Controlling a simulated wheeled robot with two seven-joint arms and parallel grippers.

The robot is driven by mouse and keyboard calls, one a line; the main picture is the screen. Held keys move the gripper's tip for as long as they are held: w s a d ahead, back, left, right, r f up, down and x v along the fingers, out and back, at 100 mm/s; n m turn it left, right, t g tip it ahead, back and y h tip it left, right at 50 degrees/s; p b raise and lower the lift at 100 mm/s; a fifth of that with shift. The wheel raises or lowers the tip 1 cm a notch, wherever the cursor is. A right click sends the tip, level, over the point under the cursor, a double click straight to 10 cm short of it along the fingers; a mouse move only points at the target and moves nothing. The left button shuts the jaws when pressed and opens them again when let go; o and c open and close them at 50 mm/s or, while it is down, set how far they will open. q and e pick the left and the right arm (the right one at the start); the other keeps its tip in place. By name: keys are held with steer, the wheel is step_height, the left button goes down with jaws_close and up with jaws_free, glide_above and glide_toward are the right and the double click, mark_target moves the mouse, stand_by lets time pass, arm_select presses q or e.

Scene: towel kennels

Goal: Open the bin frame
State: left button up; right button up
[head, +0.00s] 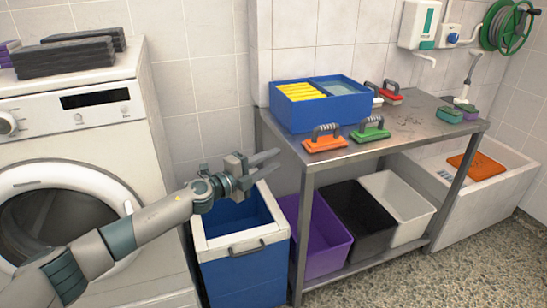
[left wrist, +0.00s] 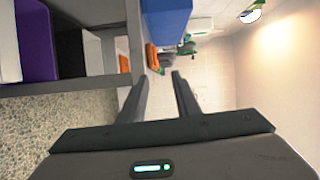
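The bin frame (head: 262,242) is a white rim lying level around the top of a blue bin (head: 245,280), between the washing machine and the steel table. A dark handle (head: 246,248) sits on its front side. Blue inner walls show through the frame. My left gripper (head: 276,163) is over the back part of the bin, above the frame and apart from the handle, fingers pointing right. In the left wrist view its two fingers (left wrist: 161,80) are apart with nothing between them. My right gripper is not in view.
The steel table (head: 405,140) stands right of the bin, its edge near my left fingertips. It bears a blue box (head: 320,112) and several brushes. Purple (head: 320,245), black (head: 358,222) and white (head: 400,205) bins stand on its lower shelf. The washing machine (head: 95,160) is at left.

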arm_select(q)
steer(key=shift+s+d+r, duration=0.25)
steer(key=shift+d, duration=0.15)
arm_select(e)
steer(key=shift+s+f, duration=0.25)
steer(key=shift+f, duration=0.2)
arm_select(q)
steer(key=shift+f, duration=0.15)
